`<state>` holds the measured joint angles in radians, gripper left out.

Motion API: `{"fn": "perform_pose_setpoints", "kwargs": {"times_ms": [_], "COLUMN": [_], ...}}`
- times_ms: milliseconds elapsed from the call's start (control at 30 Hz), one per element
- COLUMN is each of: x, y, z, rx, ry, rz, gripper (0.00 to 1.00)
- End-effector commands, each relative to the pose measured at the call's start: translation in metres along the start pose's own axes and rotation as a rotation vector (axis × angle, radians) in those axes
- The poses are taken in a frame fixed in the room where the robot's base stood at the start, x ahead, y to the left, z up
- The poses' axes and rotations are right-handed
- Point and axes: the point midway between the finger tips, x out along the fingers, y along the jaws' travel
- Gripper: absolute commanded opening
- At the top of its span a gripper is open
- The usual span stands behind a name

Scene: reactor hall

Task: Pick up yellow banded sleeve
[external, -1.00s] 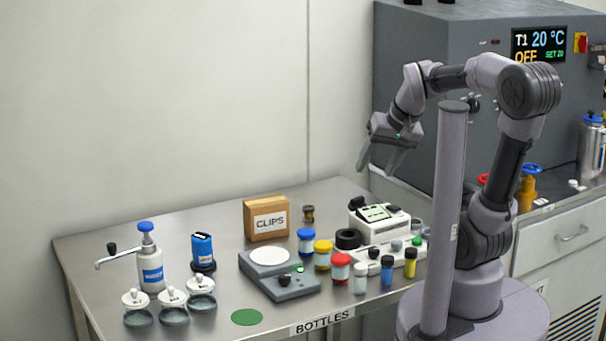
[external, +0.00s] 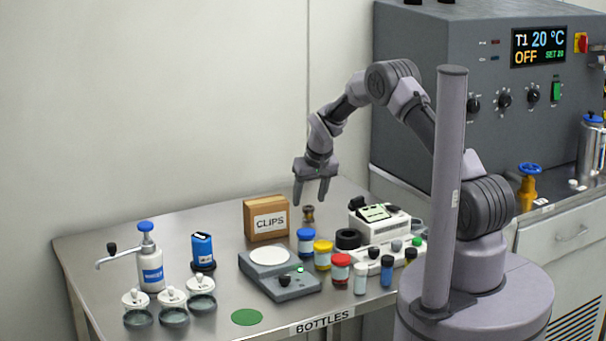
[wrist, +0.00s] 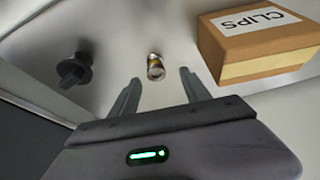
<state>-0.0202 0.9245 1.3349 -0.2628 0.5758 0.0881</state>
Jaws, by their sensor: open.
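The yellow banded sleeve (wrist: 155,67) is a small upright cylinder with a yellow band and a pale metal end in the wrist view. In the external view it appears as a small brownish piece (external: 308,214) to the right of the clips box. My gripper (external: 310,200) is open, pointing down above the sleeve. In the wrist view the sleeve shows between and just beyond the open fingertips (wrist: 160,80), with nothing held. How far above it the tips are is hard to tell.
The cardboard clips box (wrist: 262,48) stands close beside the sleeve. A dark knobbed piece (wrist: 73,72) stands on its other side. A scale (external: 278,272), several capped jars and a white instrument (external: 385,222) crowd the table's front and right.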

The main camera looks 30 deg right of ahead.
Motion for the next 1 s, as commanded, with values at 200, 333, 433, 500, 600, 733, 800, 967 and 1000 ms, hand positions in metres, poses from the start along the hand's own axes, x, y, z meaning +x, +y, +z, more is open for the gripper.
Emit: {"fn": "perform_pose_setpoints", "kwargs": {"times_ms": [200, 333, 433, 500, 600, 733, 800, 967, 1000], "x": [0.039, 0.055, 0.055, 0.055, 0.055, 0.055, 0.055, 0.054, 0.054], "y": [0.008, 0.007, 0.007, 0.007, 0.007, 0.007, 0.007, 0.007, 0.007], "z": [0.001, 0.0, -0.001, -0.001, -0.001, -0.001, -0.001, -0.001, -0.001], "rx": [0.001, 0.0, 0.0, 0.0, 0.0, 0.0, 0.0, 0.0, 0.0], "ry": [0.0, 0.0, 0.002, 0.001, 0.001, 0.001, 0.001, 0.001, 0.001], "rz": [0.001, -0.001, -0.001, -0.001, -0.001, -0.001, -0.001, -0.001, -0.001], "gripper": [0.55, 0.55, 0.55, 0.55, 0.45, 0.2, 0.06, 0.0, 0.0]}}
